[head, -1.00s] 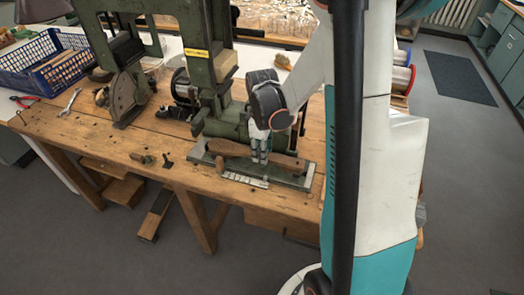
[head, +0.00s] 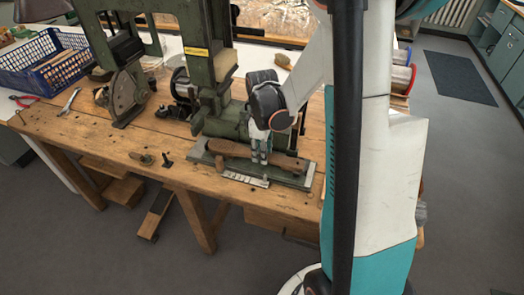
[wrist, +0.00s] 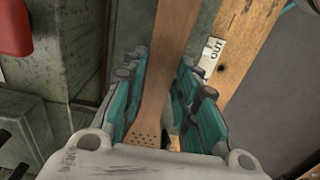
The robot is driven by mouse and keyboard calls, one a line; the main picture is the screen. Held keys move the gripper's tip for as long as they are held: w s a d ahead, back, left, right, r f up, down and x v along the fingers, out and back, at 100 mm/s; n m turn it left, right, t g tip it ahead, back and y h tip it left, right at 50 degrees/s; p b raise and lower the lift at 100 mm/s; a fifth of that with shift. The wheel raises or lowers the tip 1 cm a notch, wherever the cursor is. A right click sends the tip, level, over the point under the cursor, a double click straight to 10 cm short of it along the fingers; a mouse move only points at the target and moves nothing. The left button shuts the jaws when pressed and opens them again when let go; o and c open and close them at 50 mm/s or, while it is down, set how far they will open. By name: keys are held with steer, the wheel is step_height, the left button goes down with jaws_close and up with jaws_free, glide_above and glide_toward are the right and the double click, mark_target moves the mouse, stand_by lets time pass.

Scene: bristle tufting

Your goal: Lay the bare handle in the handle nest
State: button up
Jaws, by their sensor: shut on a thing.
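The bare wooden handle (head: 232,149) is long and brown and lies level along the green-grey fixture plate (head: 290,181) at the front of the tufting machine. In the wrist view the handle (wrist: 166,70) runs between my teal fingers, its end with small drilled holes nearest the camera. My gripper (head: 260,157) points down and is shut on the handle. A short brown wooden piece (head: 219,166) shows below the handle's left part. The nest itself is largely hidden under the handle and fingers; I cannot tell whether the handle rests in it or is just above it.
The green machine (head: 205,60) stands close behind my gripper. A label reading OUT (wrist: 213,50) lies beside the plate. The bench front edge is close.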

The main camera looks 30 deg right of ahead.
steer(key=shift+f, duration=0.2)
steer(key=o, duration=1.6)
steer(key=shift+r, duration=0.15)
steer(key=shift+r+p, duration=2.35)
steer(key=shift+r, duration=1.05)
